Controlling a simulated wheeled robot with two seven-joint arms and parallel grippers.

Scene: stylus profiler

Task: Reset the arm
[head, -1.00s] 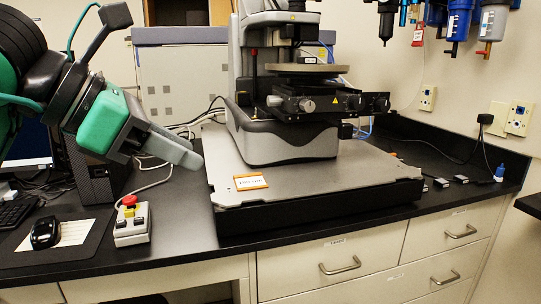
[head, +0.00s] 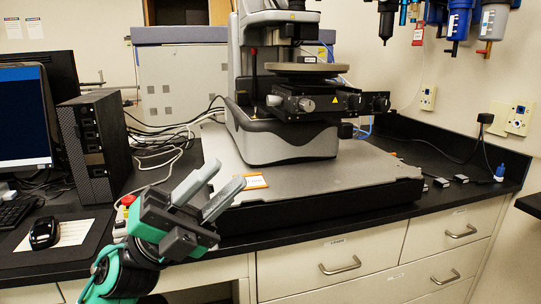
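My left gripper (head: 211,188) is in the lower left of the head view, in front of the counter edge. Its two grey fingers point up and to the right, spread apart with nothing between them. The stylus profiler (head: 285,120) stands on its grey base plate (head: 345,178), with a round stage (head: 306,69) in the middle. The fingertips appear in front of the plate's left front corner; I cannot tell whether they touch it. My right gripper is not in view.
A control box with a red button (head: 128,200) is mostly hidden behind my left gripper. A computer tower (head: 95,148), a monitor (head: 25,117) and a mouse (head: 45,233) are at left. The black counter (head: 440,200) has small black blocks at right. Drawers with handles (head: 340,265) are below.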

